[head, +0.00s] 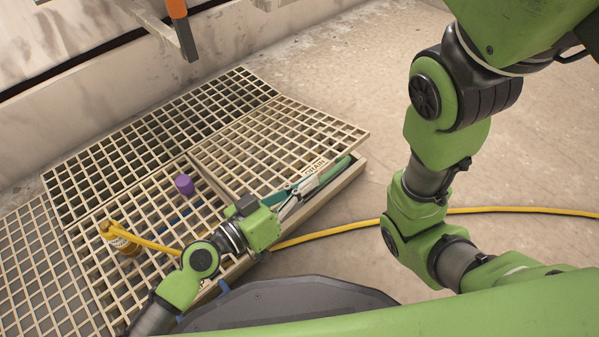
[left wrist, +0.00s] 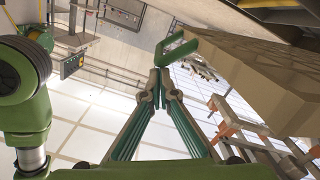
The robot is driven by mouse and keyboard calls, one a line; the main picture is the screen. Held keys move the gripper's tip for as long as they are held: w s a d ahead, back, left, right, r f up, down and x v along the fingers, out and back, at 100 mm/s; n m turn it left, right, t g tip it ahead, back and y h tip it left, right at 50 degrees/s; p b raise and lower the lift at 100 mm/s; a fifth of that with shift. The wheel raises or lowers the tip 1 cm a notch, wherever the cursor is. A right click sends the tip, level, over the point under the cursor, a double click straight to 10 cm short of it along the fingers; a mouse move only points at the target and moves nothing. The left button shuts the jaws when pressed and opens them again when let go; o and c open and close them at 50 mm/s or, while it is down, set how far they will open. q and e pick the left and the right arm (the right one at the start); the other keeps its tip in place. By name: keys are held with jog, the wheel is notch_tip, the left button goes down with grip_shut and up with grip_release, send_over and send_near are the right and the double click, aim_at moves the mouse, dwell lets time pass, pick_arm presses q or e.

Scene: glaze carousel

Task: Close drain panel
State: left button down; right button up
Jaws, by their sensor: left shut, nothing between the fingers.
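The drain panel appears to be the pale slatted grating (head: 265,128) with a small label on its front right corner, in the middle of the head view. It lies about flat beside the other gratings; whether it is fully seated I cannot tell. A green handle-like bar (head: 340,168) lies along its near right edge. My left gripper (head: 310,184) is shut and empty, its tips close to that bar and the label. In the left wrist view the closed fingertips (left wrist: 160,85) point at a green bar (left wrist: 178,50); contact is unclear. My right gripper is out of view.
More slatted grating (head: 100,170) spreads left. A yellow hose (head: 360,228) runs across the floor to the right. An orange and dark post (head: 181,25) hangs above. Open floor (head: 310,80) lies behind the panel.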

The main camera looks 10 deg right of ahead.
pick_arm(q)
jog(key=shift+s+d+f+b, duration=0.15)
jog(key=shift+s+f+b, duration=0.05)
jog(key=shift+f, duration=0.7)
jog(key=shift+s+d+f+b, duration=0.2)
jog(key=shift+s+f, duration=0.05)
jog(key=shift+f, duration=0.6)
jog(key=shift+s+d+f+b, duration=0.15)
jog(key=shift+s+f+b, duration=0.05)
jog(key=shift+f, duration=0.7)
